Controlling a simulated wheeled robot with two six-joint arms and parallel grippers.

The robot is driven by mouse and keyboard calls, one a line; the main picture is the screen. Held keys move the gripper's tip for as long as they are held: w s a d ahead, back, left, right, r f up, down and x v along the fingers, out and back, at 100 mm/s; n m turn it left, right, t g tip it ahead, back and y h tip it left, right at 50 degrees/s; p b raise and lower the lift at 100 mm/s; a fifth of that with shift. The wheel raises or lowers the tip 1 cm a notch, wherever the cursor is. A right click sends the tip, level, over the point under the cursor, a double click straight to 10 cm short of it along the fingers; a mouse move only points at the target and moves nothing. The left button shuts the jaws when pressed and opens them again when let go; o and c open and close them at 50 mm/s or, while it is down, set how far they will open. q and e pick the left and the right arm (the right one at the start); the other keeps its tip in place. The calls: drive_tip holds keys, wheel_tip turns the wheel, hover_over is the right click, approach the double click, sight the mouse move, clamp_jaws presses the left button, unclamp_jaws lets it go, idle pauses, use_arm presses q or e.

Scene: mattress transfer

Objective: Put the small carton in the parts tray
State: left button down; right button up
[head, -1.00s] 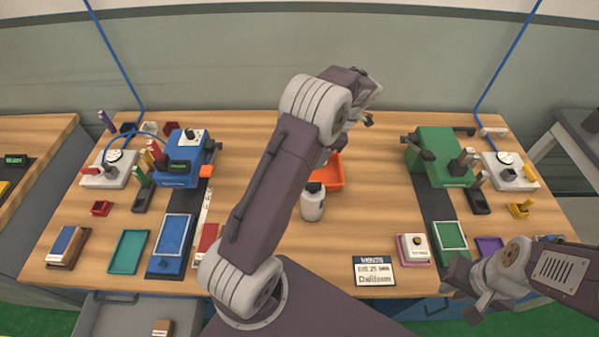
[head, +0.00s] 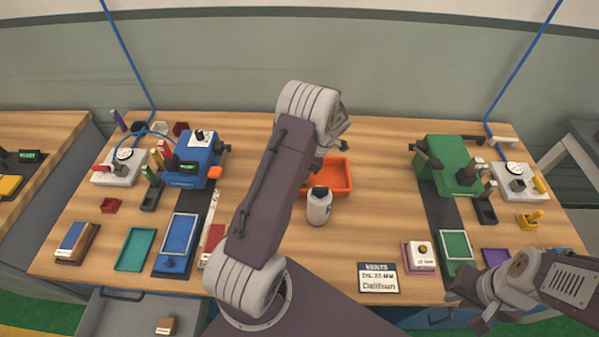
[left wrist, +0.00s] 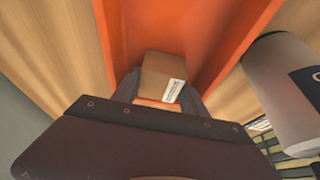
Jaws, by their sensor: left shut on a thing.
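The small carton (left wrist: 163,72), brown with a white label, sits between the fingers of my left gripper (left wrist: 160,95) in the left wrist view. The gripper is shut on it. Behind and around the carton is the orange parts tray (left wrist: 222,30). I cannot tell whether the carton touches the tray floor. In the head view the orange tray (head: 344,177) shows at the middle of the table, partly covered by my left arm, which also hides the held carton. My right gripper (head: 472,308) is open and empty at the lower right, off the table's front edge.
A white bottle (head: 319,208) stands just in front of the tray and shows beside it in the left wrist view (left wrist: 290,85). A blue machine (head: 188,160) is left, a green machine (head: 445,165) right. An open drawer (head: 125,312) at lower left holds a brown box (head: 166,325).

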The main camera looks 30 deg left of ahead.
use_arm(q)
drive_tip(key=shift+f, duration=0.15)
drive_tip(key=c, duration=0.6)
unclamp_jaws()
drive_tip(key=v, duration=1.2)
drive_tip(key=shift+r, duration=0.3)
